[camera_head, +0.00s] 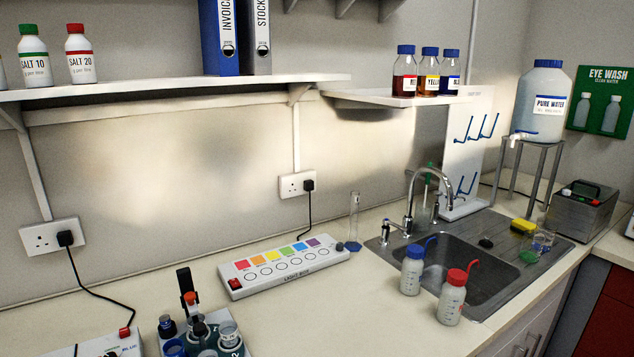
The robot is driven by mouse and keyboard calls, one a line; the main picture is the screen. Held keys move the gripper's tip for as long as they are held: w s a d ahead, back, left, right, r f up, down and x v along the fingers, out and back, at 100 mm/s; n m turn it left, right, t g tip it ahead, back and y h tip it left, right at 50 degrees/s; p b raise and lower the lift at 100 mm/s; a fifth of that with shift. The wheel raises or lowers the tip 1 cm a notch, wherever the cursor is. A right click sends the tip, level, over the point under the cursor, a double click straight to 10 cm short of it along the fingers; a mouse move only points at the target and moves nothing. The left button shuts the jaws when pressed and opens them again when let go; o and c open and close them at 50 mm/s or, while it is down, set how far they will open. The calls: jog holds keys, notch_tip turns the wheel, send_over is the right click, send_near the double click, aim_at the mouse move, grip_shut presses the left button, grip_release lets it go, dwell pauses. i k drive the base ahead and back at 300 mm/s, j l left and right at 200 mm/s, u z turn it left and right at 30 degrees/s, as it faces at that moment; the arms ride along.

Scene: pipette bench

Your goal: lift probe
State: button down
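Nothing in the camera_head view is clearly marked as the probe. A slim upright dark object with an orange-red part (187,286) rises from a group of bottles and vials at the bottom edge. I cannot tell whether it is the probe. The vials stand around it, one with a dark cap (167,326) and one clear and numbered (229,335). Their holder is partly cut off by the bottom edge. My gripper is not in view, and no arm part shows clearly.
A light box (283,266) with coloured squares lies behind the vials, near a blue-based cylinder (353,225). Two wash bottles, blue-capped (411,270) and red-capped (453,298), stand before the sink (470,265). A cabled white device (110,343) is at bottom left. Bare bench lies between vials and wash bottles.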

aim_at(190, 299)
jog(key=u, duration=1.35)
